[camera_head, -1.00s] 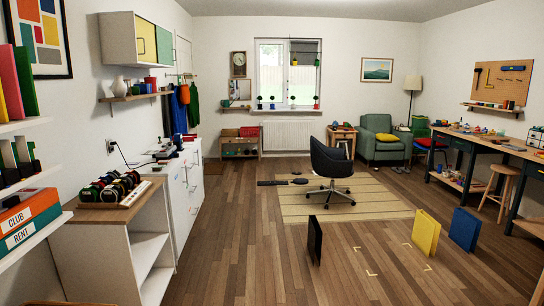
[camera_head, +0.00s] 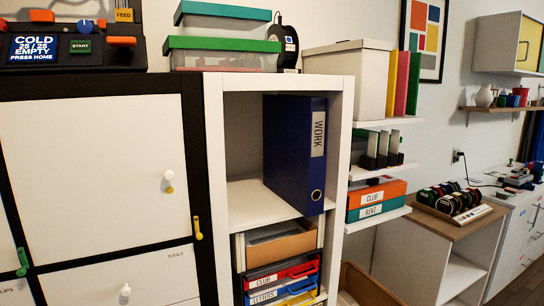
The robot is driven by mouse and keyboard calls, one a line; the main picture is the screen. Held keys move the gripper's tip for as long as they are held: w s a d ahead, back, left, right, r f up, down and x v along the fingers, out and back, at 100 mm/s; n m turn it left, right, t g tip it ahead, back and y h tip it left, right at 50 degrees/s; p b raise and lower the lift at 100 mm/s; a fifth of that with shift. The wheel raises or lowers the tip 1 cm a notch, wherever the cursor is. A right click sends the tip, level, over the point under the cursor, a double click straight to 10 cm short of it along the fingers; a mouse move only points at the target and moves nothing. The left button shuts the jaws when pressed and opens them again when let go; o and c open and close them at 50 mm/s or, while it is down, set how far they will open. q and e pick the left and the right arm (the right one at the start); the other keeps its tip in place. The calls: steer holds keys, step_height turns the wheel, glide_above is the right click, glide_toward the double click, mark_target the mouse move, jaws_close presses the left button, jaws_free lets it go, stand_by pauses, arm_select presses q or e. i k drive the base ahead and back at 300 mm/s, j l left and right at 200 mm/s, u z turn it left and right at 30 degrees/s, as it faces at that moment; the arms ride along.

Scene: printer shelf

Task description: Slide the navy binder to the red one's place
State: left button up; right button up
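The navy binder (camera_head: 296,153) stands upright in the upper compartment of the white shelf unit (camera_head: 343,130), with a white WORK label on its spine and a ring hole near the bottom. It stands toward the right side of that compartment, with bare shelf floor (camera_head: 250,203) to its left. No red binder shows beside it. A slim red upright item (camera_head: 402,85) stands between a yellow and a green one on the wall shelf to the right; I cannot tell if it is a binder. Neither of my grippers is in view.
Below the binder are a tan tray (camera_head: 280,245) and red, blue and yellow drawers (camera_head: 283,275). Boxes with green lids (camera_head: 222,45) sit on top of the unit. A white cabinet (camera_head: 95,175) stands left. Orange and teal boxes (camera_head: 376,200) lie on a right shelf.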

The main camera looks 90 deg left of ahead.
mark_target(295, 128)
steer(key=u, duration=2.65)
